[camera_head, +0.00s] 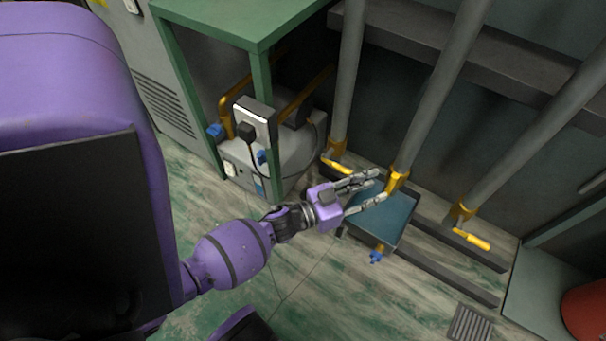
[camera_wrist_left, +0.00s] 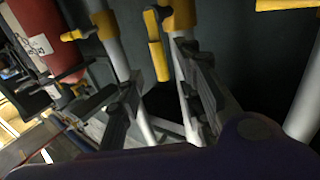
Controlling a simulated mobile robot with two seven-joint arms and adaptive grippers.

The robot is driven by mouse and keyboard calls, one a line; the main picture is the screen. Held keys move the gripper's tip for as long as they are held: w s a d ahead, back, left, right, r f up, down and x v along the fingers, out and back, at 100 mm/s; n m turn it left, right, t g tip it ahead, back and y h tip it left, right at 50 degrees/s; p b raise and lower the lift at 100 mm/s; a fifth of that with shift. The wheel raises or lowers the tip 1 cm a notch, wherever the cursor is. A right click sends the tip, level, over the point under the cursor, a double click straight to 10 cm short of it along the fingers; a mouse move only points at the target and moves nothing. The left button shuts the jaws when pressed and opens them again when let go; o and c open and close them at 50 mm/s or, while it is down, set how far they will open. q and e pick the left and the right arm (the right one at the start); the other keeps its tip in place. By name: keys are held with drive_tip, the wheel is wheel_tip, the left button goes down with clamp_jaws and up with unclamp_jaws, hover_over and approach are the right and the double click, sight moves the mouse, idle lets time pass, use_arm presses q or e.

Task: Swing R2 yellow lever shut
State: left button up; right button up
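Three grey pipes stand side by side, each with a yellow valve and lever; I can read no R2 label. The middle pipe's yellow valve (camera_head: 397,180) is just beyond my left gripper (camera_head: 379,187), which is open with its fingers spread towards it. In the left wrist view a yellow lever (camera_wrist_left: 157,62) hangs down beside its yellow valve body (camera_wrist_left: 181,15), in line with the gap between the open fingers (camera_wrist_left: 160,68); I see no clear contact. The left pipe's yellow lever (camera_head: 337,166) and the right pipe's yellow lever (camera_head: 472,239) stick out sideways. My right gripper is out of view.
A blue tray (camera_head: 398,222) with a blue-handled valve (camera_head: 376,257) lies below the gripper. A green table (camera_head: 240,22) with a grey tank (camera_head: 295,150) stands to the left. A red cylinder (camera_wrist_left: 42,38) shows in the wrist view. The front floor is open.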

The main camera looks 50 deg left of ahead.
sight(389, 183)
use_arm(q)
drive_tip(key=b+x, duration=0.1)
drive_tip(key=x, duration=0.4)
drive_tip(key=shift+w+b, duration=0.15)
drive_tip(key=shift+b, duration=0.25)
drive_tip(key=shift+w+d, duration=0.2)
drive_tip(key=shift+w, duration=0.35)
clamp_jaws()
